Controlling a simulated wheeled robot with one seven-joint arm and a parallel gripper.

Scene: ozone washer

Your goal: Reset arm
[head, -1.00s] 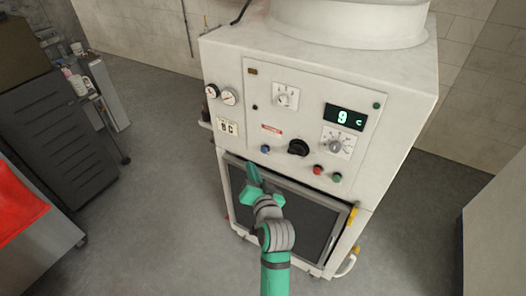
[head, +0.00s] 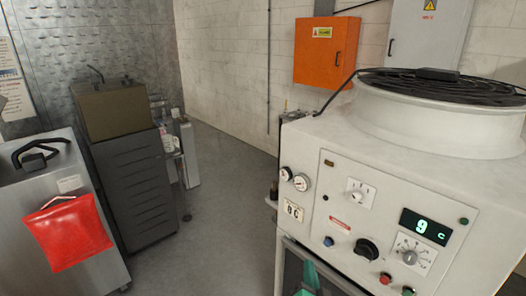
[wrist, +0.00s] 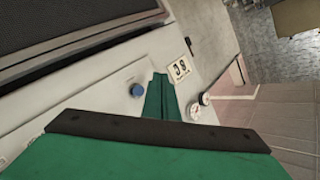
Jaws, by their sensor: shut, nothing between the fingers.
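My gripper (wrist: 160,95) shows in the wrist view as green fingers closed together, with nothing between them. They point across the white control panel of the ozone washer (wrist: 110,95), near a blue button (wrist: 138,90) and the label plate. I cannot tell how far they are from the panel. In the head view only a green part of my arm or gripper shows at the bottom edge, in front of the dark lower window of the washer (head: 440,180). The rest of my arm is out of view.
The washer's display (head: 426,226) reads 9 C. Its panel has several knobs and gauges. An orange box (head: 325,50) hangs on the back wall. A dark cabinet (head: 135,190) and a metal unit with a red cloth-like item (head: 70,233) stand at left. Grey floor (head: 225,190) between is clear.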

